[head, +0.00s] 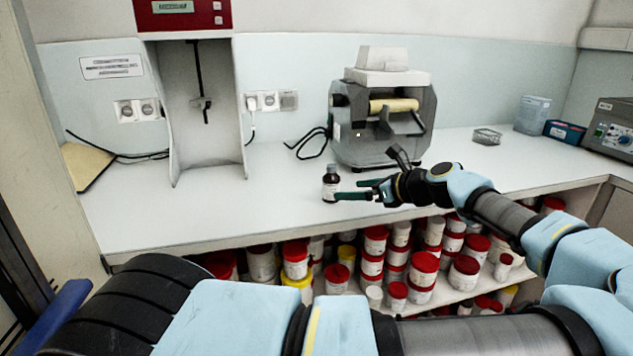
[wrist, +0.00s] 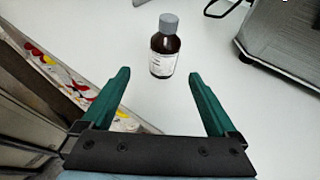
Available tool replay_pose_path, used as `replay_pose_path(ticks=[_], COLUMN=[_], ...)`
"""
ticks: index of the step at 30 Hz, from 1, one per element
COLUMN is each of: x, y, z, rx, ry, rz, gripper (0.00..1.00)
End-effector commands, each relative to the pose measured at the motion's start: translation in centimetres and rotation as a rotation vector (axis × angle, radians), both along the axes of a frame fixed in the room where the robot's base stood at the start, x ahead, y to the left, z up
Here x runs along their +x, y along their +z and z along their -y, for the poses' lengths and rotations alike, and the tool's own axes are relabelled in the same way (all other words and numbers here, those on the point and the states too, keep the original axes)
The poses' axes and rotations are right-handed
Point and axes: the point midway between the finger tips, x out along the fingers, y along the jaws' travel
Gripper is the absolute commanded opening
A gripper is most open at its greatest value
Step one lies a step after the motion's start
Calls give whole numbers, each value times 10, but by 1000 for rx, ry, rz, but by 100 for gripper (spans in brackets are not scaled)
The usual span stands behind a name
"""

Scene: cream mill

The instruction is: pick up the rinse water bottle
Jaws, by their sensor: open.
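The bottle (head: 330,184) is small and dark, with a grey cap and a white label. It stands upright on the white counter, near the front edge. My gripper (head: 354,190) reaches in from the right, close to the bottle. In the wrist view my gripper (wrist: 160,72) has its two green fingers spread, with nothing between them. The label's text is too small to read.
A grey roller mill (head: 383,110) stands behind the gripper on the counter (head: 270,200). A tall stand with a red head (head: 183,14) is at the left. A wire basket (head: 487,137) is at the right. Red-lidded tubs (head: 376,240) fill the shelf below.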

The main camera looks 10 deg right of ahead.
Motion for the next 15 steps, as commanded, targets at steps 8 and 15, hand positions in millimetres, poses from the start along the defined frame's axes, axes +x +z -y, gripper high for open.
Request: replay_pose_path(ticks=[8,15], x=[21,40], y=[-8,-19], z=[-15,-29], rx=[7,5], ry=[-2,-5], rz=[2,3], gripper=[94,94])
